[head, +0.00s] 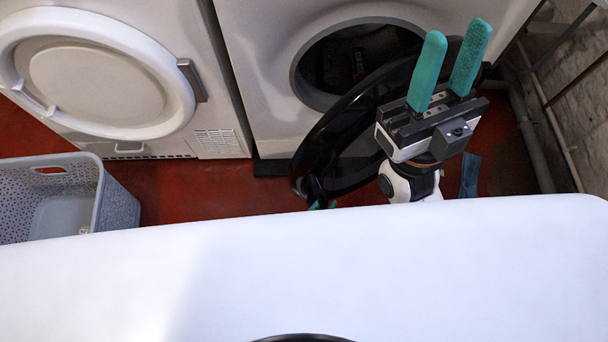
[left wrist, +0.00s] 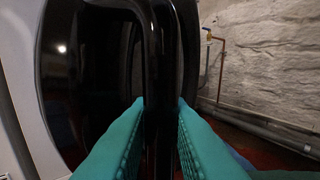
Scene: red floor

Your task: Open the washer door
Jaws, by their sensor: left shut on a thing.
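The washer (head: 265,60) is the white machine at the upper middle of the head view. Its black round door (head: 345,120) stands swung out, and part of the dark drum opening (head: 345,65) shows behind it. My left gripper (head: 322,205) is at the door's lower outer edge, mostly hidden; only teal fingertips show. In the left wrist view, its teal fingers (left wrist: 160,115) are closed around a black upright bar (left wrist: 160,60) on the door. My right gripper (head: 452,65) points up in front of the door's right part, its teal fingers apart and empty.
A second white machine (head: 205,90) with a shut round door is at the left. A grey basket (head: 115,205) stands on the red floor (head: 225,190). A broad white surface (head: 300,260) fills the foreground. A stone wall with pipes (head: 525,125) is close on the right.

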